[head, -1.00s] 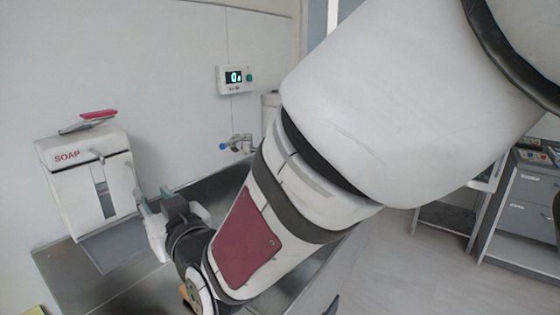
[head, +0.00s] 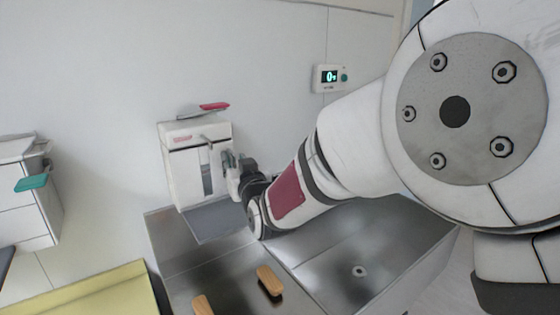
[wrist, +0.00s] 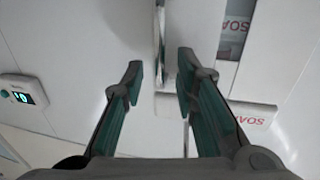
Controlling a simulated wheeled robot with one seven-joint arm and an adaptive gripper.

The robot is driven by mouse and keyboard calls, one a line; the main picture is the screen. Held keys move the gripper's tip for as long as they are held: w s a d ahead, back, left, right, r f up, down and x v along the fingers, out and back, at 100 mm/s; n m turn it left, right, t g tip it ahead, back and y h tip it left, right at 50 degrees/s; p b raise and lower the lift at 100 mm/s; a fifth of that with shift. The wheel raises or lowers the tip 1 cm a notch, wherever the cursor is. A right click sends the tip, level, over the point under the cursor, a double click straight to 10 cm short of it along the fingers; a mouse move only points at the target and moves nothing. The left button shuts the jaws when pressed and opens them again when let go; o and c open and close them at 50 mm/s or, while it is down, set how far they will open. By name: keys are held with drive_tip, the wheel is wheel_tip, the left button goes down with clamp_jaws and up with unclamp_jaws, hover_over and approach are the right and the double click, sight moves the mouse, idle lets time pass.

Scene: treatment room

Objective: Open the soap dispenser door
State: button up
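The white soap dispenser (head: 183,182) is on the wall at centre left in the head view, with a narrow window down its front and a small lever at the top. In the wrist view its front panel (wrist: 285,85) fills the right side, with upside-down red SOAP lettering. My gripper (wrist: 160,70) is open, and it shows at the dispenser's right edge in the head view (head: 232,168). A thin vertical metallic strip (wrist: 160,42) lies between the fingertips in the wrist view; I cannot tell whether they touch it. I cannot tell whether the door is ajar.
A steel sink (head: 345,262) lies below, with two wooden-handled brushes (head: 270,281) in its left part. A red-topped item (head: 214,106) rests on the dispenser. A wall display (head: 329,78) is at right. A yellow tray (head: 85,298) and white cabinet (head: 22,205) stand at left.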

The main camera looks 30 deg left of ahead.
clamp_jaws()
drive_tip(key=shift+s, duration=0.1)
